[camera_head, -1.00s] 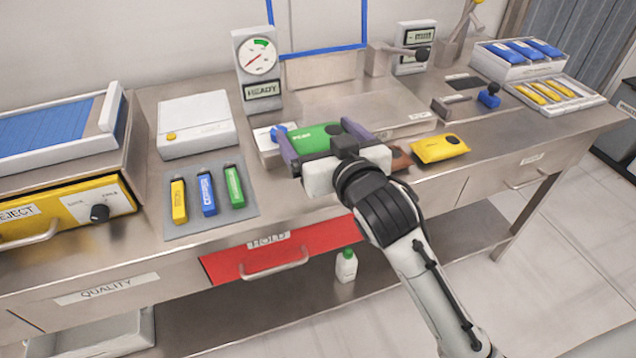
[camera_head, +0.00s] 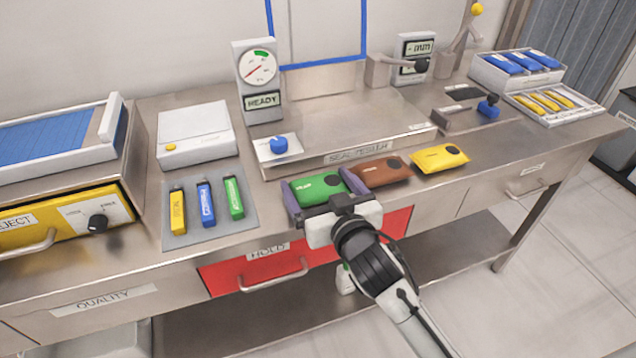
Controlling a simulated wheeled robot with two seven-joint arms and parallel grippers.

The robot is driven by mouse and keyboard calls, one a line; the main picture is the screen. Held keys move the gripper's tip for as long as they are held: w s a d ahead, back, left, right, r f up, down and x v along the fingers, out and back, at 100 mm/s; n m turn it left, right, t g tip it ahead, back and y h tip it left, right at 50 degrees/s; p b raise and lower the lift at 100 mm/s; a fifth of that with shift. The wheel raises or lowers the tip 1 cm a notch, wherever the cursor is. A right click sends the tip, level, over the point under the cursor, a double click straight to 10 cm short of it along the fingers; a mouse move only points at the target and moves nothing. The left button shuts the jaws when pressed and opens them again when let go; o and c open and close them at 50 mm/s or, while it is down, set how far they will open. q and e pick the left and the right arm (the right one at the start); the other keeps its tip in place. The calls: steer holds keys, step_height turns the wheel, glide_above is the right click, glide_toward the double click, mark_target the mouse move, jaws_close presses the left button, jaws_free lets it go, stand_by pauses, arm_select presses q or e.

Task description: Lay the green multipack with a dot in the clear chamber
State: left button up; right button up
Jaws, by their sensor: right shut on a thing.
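The green multipack (camera_head: 312,191) has a dark dot near its right end. My right gripper (camera_head: 319,187) is shut on it, with a purple finger at each side. The pack is at the bench's front edge, left of a brown pack (camera_head: 380,173); I cannot tell whether it touches the bench. The seal tester (camera_head: 350,115) is behind it, with a flat steel top and a clear lid in a blue frame (camera_head: 323,65) standing raised at the back. No pack lies on its top. My left gripper is not in view.
A yellow pack (camera_head: 438,158) lies right of the brown one. A blue knob (camera_head: 279,145) is on the tester's front left, and a gauge (camera_head: 257,70) reading READY stands behind. A grey mat (camera_head: 208,212) with three small sticks lies left. A red HOLD drawer (camera_head: 235,275) is below.

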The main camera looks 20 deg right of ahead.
steer(key=shift+f, duration=0.1)
steer(key=o, duration=1)
